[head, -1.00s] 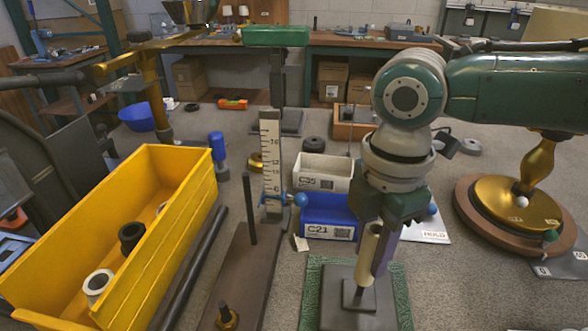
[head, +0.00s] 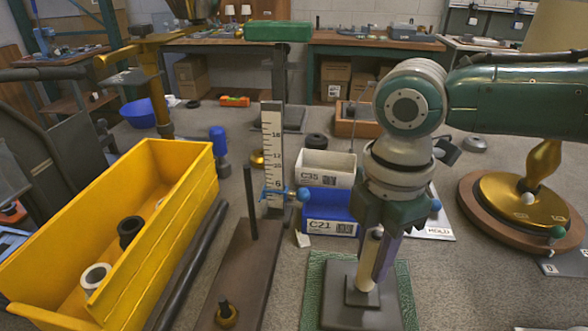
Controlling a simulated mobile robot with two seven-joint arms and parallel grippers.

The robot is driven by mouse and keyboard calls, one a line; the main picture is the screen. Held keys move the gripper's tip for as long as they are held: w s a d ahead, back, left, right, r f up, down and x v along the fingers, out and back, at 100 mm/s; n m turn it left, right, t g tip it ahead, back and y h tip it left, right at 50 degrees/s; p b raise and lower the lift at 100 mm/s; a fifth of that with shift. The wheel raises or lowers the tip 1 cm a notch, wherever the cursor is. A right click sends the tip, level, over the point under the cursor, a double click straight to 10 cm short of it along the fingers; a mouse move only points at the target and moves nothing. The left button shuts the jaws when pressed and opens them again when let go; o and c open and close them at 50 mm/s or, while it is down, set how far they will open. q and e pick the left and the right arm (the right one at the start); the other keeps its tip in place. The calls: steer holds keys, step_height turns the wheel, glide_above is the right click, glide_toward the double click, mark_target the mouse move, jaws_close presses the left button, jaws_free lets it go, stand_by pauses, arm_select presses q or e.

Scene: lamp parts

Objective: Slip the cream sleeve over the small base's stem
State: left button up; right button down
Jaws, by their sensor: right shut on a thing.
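The small base (head: 338,306) is a grey square plate with a smaller raised step (head: 363,297), on a green mat (head: 311,290). The cream sleeve (head: 364,272) stands nearly upright above the step, its lower end at or close to it. The stem is hidden, apparently inside the sleeve; I cannot tell if the sleeve is fully seated. My right gripper (head: 382,240) comes down from above and is shut on the sleeve's upper part, with a purple-grey finger along its right side.
A yellow bin (head: 185,215) with ring-shaped parts stands at left. A brown board with a dark rod (head: 250,205) lies beside the mat. Behind are a blue bin (head: 330,208), a white bin (head: 325,165) and an upright scale (head: 272,150). A brass lamp base (head: 510,205) stands at right.

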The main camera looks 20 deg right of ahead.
steer(key=shift+f, duration=0.4)
stand_by(0.8)
steer(key=shift+f, duration=0.45)
stand_by(0.7)
stand_by(0.3)
steer(key=c, duration=0.6)
jaws_free()
steer(key=shift+o, duration=0.2)
steer(key=shift+r, duration=0.1)
